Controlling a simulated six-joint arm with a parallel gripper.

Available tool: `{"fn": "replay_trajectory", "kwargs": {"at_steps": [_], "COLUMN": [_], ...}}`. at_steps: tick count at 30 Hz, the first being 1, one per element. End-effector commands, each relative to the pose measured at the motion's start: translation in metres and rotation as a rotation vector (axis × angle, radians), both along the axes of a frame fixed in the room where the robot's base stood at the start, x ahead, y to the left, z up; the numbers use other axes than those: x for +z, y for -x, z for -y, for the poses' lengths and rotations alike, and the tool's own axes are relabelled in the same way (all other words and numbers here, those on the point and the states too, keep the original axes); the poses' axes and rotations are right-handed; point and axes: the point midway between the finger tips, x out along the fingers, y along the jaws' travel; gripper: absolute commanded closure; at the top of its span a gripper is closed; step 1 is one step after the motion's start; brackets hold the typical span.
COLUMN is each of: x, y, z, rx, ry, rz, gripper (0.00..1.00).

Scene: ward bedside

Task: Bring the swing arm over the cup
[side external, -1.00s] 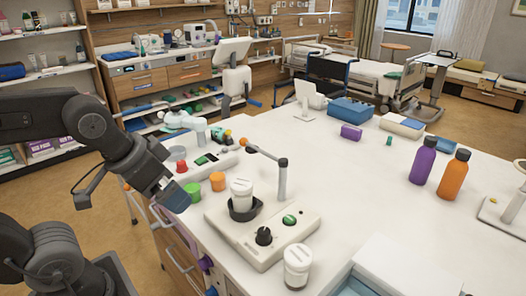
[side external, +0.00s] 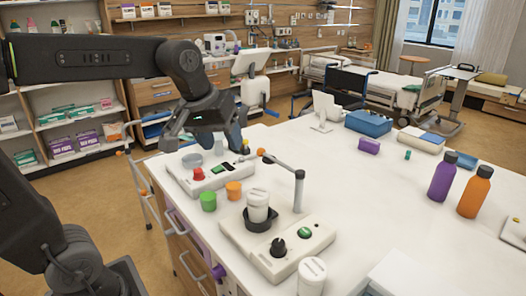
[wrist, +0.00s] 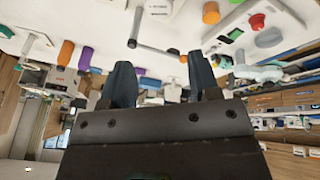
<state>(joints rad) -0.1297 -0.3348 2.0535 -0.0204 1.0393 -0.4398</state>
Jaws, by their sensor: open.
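The swing arm (side external: 282,164) is a thin grey bar on an upright post (side external: 298,192), with an orange ball at its free end. It points back and left, behind the cup rather than above it. The white cup (side external: 258,203) stands upright in a dark holder on the white base unit. My gripper (side external: 207,147) is open and empty, above the rear panel, left of the swing arm and apart from it. In the wrist view, the swing arm (wrist: 155,48) shows beyond the open fingers (wrist: 160,80).
The rear panel (side external: 183,181) has a red button and a dark display. Green (side external: 208,201) and orange (side external: 233,190) pots stand between it and the cup. A lidded white jar (side external: 311,277) stands in front. Purple (side external: 443,178) and orange (side external: 474,193) bottles are at right; the middle table is clear.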

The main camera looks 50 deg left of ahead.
Motion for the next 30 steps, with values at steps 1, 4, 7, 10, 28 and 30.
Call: {"fn": "replay_trajectory", "kwargs": {"at_steps": [1,4,7,10,28,30], "x": [0.004,0.010,0.009,0.002,-0.050,-0.064], "y": [-0.024,-0.065,-0.104,-0.137,-0.193,-0.196], "z": [-0.012,-0.035,-0.061,-0.089,-0.141,-0.142], "rx": [0.099,0.295,0.493,0.679,1.020,1.019], "ry": [0.035,0.104,0.167,0.223,0.319,0.319], "rz": [-0.022,-0.054,-0.083,-0.111,-0.155,-0.155], "gripper": [0.44,0.44,0.44,0.44,0.44,0.44]}}
